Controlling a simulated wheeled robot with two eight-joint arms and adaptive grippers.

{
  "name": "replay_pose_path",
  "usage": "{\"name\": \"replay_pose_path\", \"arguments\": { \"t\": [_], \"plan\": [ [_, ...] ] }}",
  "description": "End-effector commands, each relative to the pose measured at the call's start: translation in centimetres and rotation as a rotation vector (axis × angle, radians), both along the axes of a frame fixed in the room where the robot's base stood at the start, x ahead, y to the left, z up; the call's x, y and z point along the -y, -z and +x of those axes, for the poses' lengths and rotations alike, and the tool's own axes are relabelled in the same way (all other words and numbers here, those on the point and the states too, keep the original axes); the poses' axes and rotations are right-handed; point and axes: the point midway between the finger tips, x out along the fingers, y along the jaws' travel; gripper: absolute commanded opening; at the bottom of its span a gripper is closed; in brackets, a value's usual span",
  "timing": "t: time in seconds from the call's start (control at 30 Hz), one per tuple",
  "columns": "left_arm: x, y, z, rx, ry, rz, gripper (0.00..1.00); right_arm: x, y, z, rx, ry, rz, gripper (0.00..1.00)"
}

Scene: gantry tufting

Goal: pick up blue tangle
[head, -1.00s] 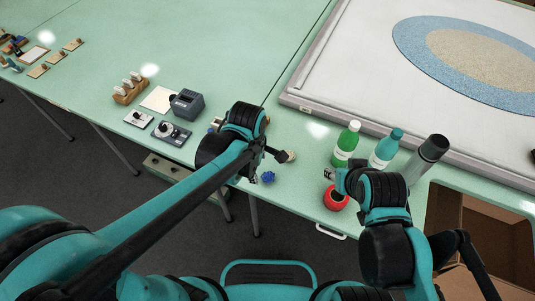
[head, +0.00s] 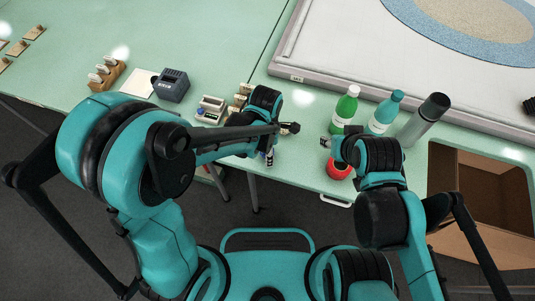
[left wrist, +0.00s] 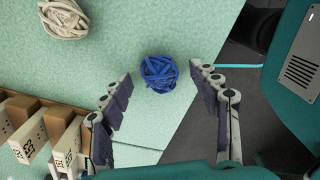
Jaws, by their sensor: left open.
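The blue tangle (left wrist: 159,72), a small ball of blue yarn, lies on the pale green table near its edge in the left wrist view. My left gripper (left wrist: 166,100) is open, with its fingers on either side of the tangle in that view and apart from it. In the head view my left gripper (head: 270,155) points down at the front table edge, and the arm and fingers largely hide the tangle. My right gripper (head: 326,142) is beside the bottles; its fingers are too small to read.
A beige tangle (left wrist: 64,18) lies near the blue one. Wooden blocks with white tags (left wrist: 40,135) stand to the left. A green bottle (head: 345,108), a teal bottle (head: 384,113), a grey cylinder (head: 424,118) and a red object (head: 340,168) stand to the right.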

Motion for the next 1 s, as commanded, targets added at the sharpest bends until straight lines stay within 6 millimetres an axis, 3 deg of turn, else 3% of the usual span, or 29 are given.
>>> {"name": "replay_pose_path", "arguments": {
  "t": [0.2, 0.37, 0.77, 1.0],
  "plan": [
    [0.0, 0.1, 0.0, 0.0, 0.001, 0.0, 0.62, 0.0, 0.0, 0.0, 0.0, 0.0, 0.0, 0.4],
    [0.0, 0.1, 0.0, 0.0, 0.001, 0.0, 0.25, 0.0, 0.0, 0.0, 0.0, 0.0, 0.0, 0.4],
    [0.0, 0.0, 0.0, 0.0, 0.001, 0.0, 0.25, 0.0, -0.1, 0.0, 0.0, 0.0, 0.0, 0.4],
    [-0.7, -1.2, 0.7, 0.0, 0.003, 0.0, 0.25, 0.0, -1.1, 0.0, 0.0, 0.0, 0.0, 0.4]
  ]
}}
